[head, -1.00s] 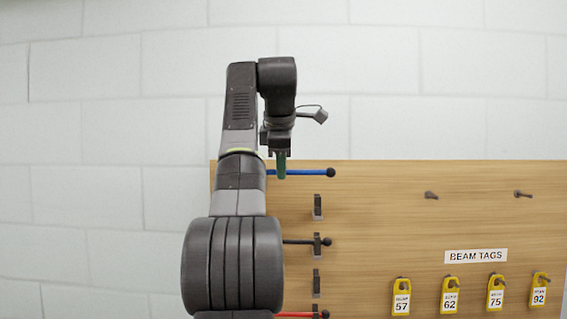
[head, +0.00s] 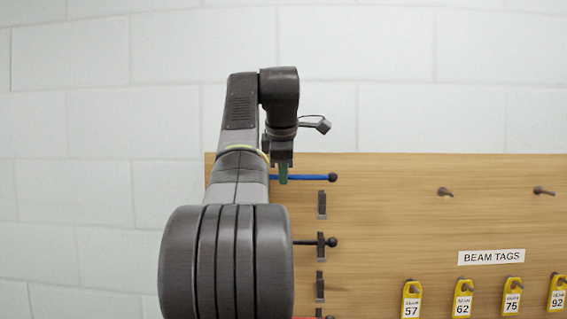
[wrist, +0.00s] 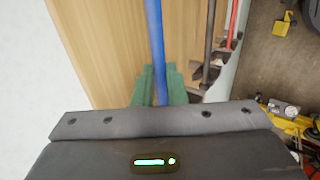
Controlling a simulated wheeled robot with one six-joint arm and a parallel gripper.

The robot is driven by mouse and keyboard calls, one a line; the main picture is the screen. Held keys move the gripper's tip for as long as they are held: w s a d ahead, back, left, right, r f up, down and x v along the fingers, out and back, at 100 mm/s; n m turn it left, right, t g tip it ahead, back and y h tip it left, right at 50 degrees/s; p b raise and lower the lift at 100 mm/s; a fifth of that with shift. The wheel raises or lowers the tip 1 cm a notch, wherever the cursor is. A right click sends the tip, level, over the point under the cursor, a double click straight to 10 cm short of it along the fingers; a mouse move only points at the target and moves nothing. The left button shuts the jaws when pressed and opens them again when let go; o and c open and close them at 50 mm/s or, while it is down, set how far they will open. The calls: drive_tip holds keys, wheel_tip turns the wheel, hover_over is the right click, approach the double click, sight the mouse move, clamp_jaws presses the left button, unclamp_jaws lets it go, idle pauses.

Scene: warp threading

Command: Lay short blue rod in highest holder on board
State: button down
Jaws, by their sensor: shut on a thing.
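The blue rod (head: 305,178) has a dark ball at its right end; its left part is hidden behind my arm in the head view. My gripper (head: 283,178), with green fingers, is shut on it and holds it level. In the wrist view the blue rod (wrist: 154,45) runs between the green fingers of my gripper (wrist: 158,90). The highest holder that shows on the board (head: 400,210) is a dark bracket (head: 322,204), a little below the rod's right end. The rod looks apart from it.
A dark rod (head: 312,242) with a ball end lies at a lower holder (head: 320,255). A red rod (wrist: 233,22) shows beyond it in the wrist view. Yellow tags (head: 463,299) hang at the lower right under a BEAM TAGS sign (head: 491,257). Two pegs (head: 445,192) stick out at the upper right.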

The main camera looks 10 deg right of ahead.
drive_tip(key=shift+f+b, duration=1.05)
drive_tip(key=shift+f, duration=1.1)
drive_tip(key=shift+f, duration=0.55)
drive_tip(key=c, duration=1.4)
unclamp_jaws()
drive_tip(key=shift+r, duration=0.1)
drive_tip(key=p+v, duration=0.1)
drive_tip(key=v, duration=1.2)
drive_tip(key=shift+s+a+r+p, duration=0.1)
drive_tip(key=shift+s+r+p, duration=0.15)
drive_tip(key=shift+s+p, duration=0.1)
drive_tip(key=shift+w+f, duration=0.1)
